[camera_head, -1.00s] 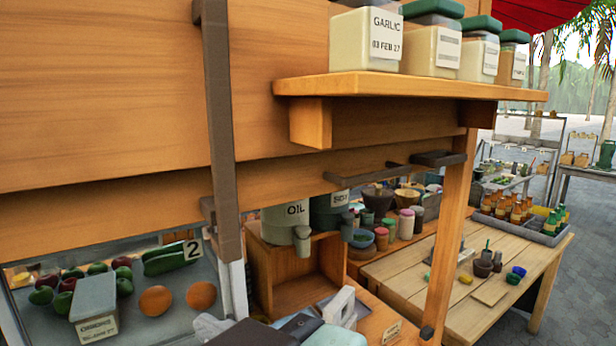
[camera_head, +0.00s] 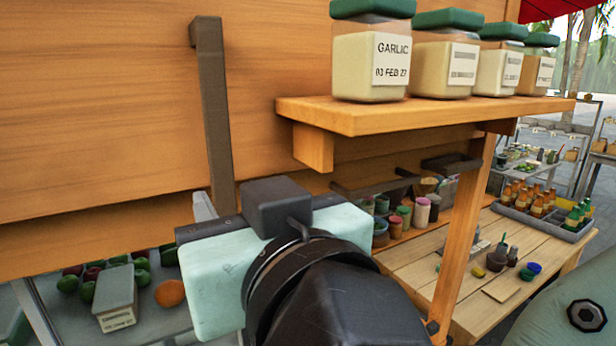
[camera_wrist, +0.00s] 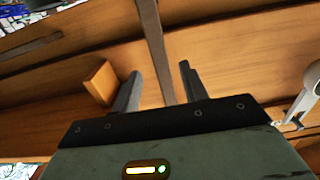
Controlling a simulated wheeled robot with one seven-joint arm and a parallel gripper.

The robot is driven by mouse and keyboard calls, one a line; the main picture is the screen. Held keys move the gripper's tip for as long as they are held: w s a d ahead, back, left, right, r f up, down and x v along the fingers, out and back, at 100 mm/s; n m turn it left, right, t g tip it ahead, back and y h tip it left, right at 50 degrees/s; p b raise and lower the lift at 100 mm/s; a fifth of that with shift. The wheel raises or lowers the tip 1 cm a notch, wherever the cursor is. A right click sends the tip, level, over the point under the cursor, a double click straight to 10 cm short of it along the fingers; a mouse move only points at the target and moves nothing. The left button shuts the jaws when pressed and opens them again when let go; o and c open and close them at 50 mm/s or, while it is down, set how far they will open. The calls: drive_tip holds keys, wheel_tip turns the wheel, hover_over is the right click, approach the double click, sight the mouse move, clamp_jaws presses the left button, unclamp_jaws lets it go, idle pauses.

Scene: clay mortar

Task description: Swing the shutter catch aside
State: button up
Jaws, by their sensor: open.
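The shutter catch looks to be the long dark metal bar (camera_head: 212,110), hanging nearly upright against the wooden shutter panel (camera_head: 100,90). Its lower end is hidden behind my gripper in the head view. My gripper (camera_wrist: 158,84) is open and empty in the wrist view, with one dark finger on each side of the bar (camera_wrist: 152,40). I see no finger touching the bar, and cannot tell how deep it sits between them.
A wooden shelf (camera_head: 430,112) with several green-lidded jars, including a garlic jar (camera_head: 375,60), juts out right of the bar. Its bracket (camera_head: 313,146) is close by. A wooden post (camera_head: 463,230) stands further right. Produce and a lidded box (camera_head: 115,298) lie below left.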

sight(224, 182)
drive_tip(key=x, duration=0.6)
drive_tip(key=shift+w+a, duration=0.15)
drive_tip(key=shift+w, duration=0.2)
clamp_jaws()
drive_tip(key=a+m+b, duration=0.1)
drive_tip(key=s+a+m+b, duration=0.1)
drive_tip(key=b, duration=0.1)
drive_tip(key=shift+s+a+f, duration=0.1)
drive_tip(key=shift+s+f, duration=0.05)
drive_tip(key=shift+f, duration=0.05)
drive_tip(key=shift+s+a+r+m+b, duration=0.15)
drive_tip(key=shift+a+m+b, duration=0.1)
drive_tip(key=shift+m+b, duration=0.35)
drive_tip(key=shift+s+a+r+m+b, duration=0.25)
drive_tip(key=shift+s+a+m+b, duration=0.1)
drive_tip(key=shift+a, duration=0.15)
drive_tip(key=shift+s+a+r+m+b, duration=0.25)
drive_tip(key=shift+s+a, duration=0.1)
drive_tip(key=shift+a, duration=0.2)
drive_tip(key=shift+r, duration=0.25)
